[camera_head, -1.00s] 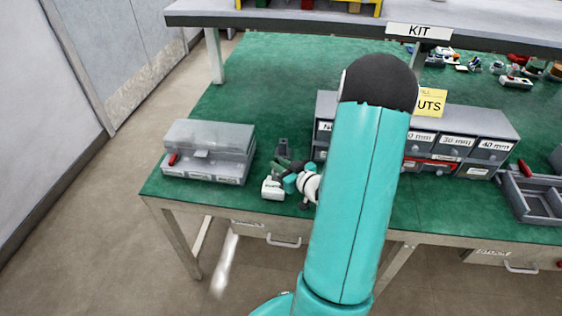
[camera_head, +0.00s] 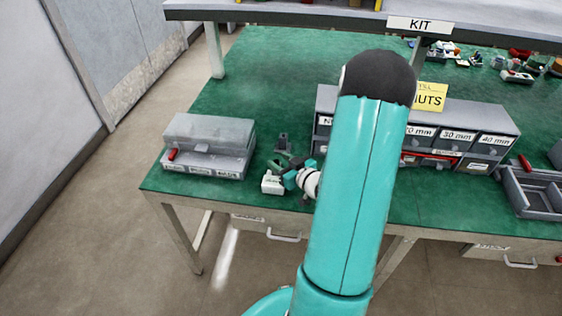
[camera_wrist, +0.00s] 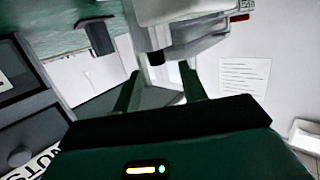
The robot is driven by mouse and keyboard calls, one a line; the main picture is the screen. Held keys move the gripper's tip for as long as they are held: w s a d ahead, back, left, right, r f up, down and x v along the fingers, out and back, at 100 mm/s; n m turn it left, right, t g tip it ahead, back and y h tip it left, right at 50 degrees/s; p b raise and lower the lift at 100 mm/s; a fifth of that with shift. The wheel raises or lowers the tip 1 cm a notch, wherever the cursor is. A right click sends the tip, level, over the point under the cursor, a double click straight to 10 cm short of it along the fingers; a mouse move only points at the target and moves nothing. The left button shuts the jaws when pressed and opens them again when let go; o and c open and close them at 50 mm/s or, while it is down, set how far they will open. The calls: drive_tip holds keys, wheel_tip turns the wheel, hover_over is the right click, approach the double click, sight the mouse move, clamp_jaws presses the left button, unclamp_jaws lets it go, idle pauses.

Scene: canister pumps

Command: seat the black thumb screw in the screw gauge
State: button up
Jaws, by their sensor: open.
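My gripper (camera_wrist: 160,88) is open in the wrist view, with its two dark green fingers apart. A small black piece (camera_wrist: 156,58) shows just beyond and between the fingertips, against pale grey parts; it may be the black thumb screw, but I cannot tell for sure. No grip on it shows. In the head view my gripper (camera_head: 286,170) is low at the bench's front edge, partly behind my arm. A small white labelled block (camera_head: 272,184) stands just left of it. I cannot tell whether this block is the screw gauge.
A grey case (camera_head: 209,148) with a clear lid stands left of my gripper. A small grey upright piece (camera_head: 283,143) stands behind it. Labelled grey drawers (camera_head: 465,125) and a divided tray (camera_head: 535,190) are to the right. Green bench top (camera_head: 270,80) is clear at the back left.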

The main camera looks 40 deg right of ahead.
drive_tip(key=d+v, duration=0.1)
drive_tip(key=v, duration=1.2)
drive_tip(key=shift+s+a+r, duration=0.2)
drive_tip(key=shift+s+a, duration=0.2)
drive_tip(key=shift+a, duration=0.05)
drive_tip(key=shift+w, duration=0.1)
drive_tip(key=w+r+n+g+h, duration=0.1)
drive_tip(key=w+r+g+h, duration=0.1)
drive_tip(key=w+r+g, duration=0.45)
drive_tip(key=w+a+r+h, duration=0.2)
drive_tip(key=w+a+r, duration=0.2)
drive_tip(key=a+r, duration=0.3)
drive_tip(key=s+a+r+g+y, duration=0.2)
drive_tip(key=s+a, duration=0.3)
drive_tip(key=a, duration=0.6)
drive_tip(key=s+a+r+g+y, duration=0.1)
drive_tip(key=s+a+r+y, duration=0.2)
drive_tip(key=a, duration=0.9)
drive_tip(key=s+r, duration=0.2)
drive_tip(key=s, duration=0.1)
drive_tip(key=shift+s+g, duration=0.2)
drive_tip(key=shift+g, duration=0.15)
